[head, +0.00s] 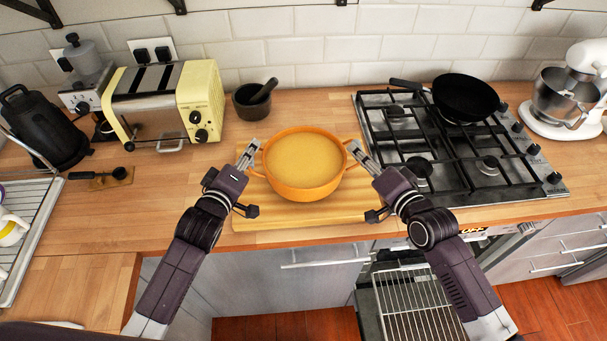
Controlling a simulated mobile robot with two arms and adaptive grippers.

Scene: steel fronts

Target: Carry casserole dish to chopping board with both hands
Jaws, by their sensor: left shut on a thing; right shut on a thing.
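The orange casserole dish (303,186) is upright at the middle of the head view, over the wooden chopping board (290,216). I cannot tell whether its base touches the board or is slightly above it. My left gripper (250,158) is shut on the dish's left handle. My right gripper (357,153) is shut on its right handle. The dish hides much of the board; the board's front strip shows near the counter's front edge.
The gas hob (408,178) with a black pan (465,97) is at the right. A dark mortar (250,103) stands behind the dish. A yellow toaster (165,103) is at the left. Below the hob, the oven is open with its rack (415,305) showing.

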